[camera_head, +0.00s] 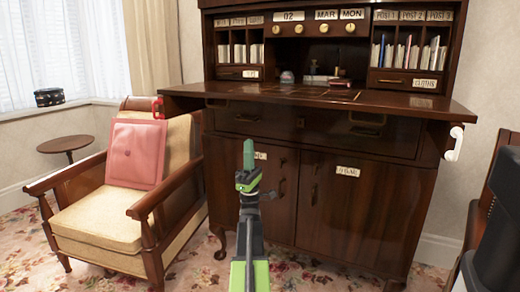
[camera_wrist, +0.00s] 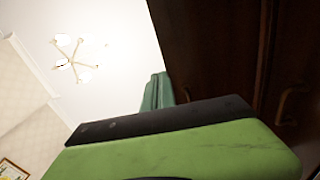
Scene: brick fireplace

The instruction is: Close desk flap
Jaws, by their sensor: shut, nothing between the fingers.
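The desk flap (camera_head: 420,102) is a dark wood panel. It lies open and flat, jutting out from the tall wooden desk (camera_head: 365,205) above its drawer and lower doors. My gripper (camera_head: 249,150) points up in front of the lower doors, below the flap's front edge in the picture. It is shut and holds nothing; a gap to the desk front cannot be judged. The flap cannot be made out clearly there.
A cream armchair (camera_head: 95,215) with a pink cushion (camera_head: 135,153) stands at the left of the desk. A white handset (camera_head: 453,143) is at the flap's right end. Small items sit on the flap's rear.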

